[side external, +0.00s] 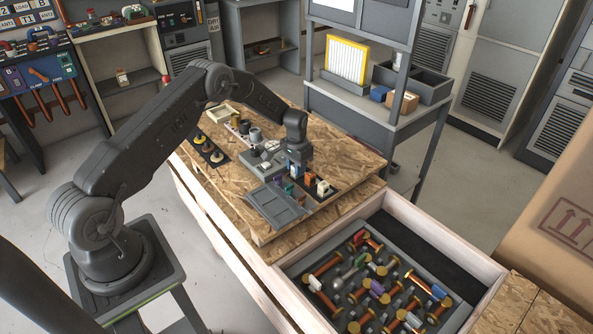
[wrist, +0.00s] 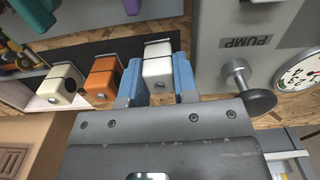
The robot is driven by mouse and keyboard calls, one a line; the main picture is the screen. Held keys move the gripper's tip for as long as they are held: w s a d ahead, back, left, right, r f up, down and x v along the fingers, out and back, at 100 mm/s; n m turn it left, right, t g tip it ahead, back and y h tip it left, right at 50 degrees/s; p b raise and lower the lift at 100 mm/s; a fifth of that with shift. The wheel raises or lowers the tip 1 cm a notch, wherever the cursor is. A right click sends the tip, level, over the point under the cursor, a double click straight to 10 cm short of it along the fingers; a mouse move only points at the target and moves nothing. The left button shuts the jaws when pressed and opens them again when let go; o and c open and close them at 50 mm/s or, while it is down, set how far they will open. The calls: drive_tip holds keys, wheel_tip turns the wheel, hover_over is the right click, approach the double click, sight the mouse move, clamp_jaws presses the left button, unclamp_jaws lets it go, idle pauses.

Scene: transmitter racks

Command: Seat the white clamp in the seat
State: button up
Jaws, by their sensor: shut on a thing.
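In the wrist view, the white clamp (wrist: 157,72) is between the two blue fingers of my gripper (wrist: 158,85), which is shut on it. In the side view my gripper (side external: 296,171) is low over the wooden bench, beside the orange block (side external: 309,179) and the cream block (side external: 324,188). The white clamp is hidden there. I cannot make out which part is the seat.
A grey panel marked PUMP (wrist: 236,30), with a black knob (wrist: 258,101) and a gauge (wrist: 300,70), stands close on the right in the wrist view. A grey tray (side external: 273,207) lies in front.

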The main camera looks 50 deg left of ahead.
drive_tip(key=shift+r, duration=0.1)
drive_tip(key=r, duration=0.4)
drive_tip(key=shift+a+r, duration=0.2)
drive_tip(key=s+a+r, duration=0.6)
drive_tip(key=s+a, duration=0.2)
drive_tip(key=s+d+r, duration=0.1)
drive_tip(key=s+d, duration=0.2)
drive_tip(key=s, duration=0.4)
drive_tip(key=s+d+r, duration=0.1)
drive_tip(key=s+d, duration=0.2)
drive_tip(key=s, duration=0.4)
hover_over(270, 207)
drive_tip(key=shift+m, duration=0.3)
wheel_tip(270, 207, down, 7)
drive_tip(key=shift+r, duration=0.1)
drive_tip(key=shift+f, duration=2.05)
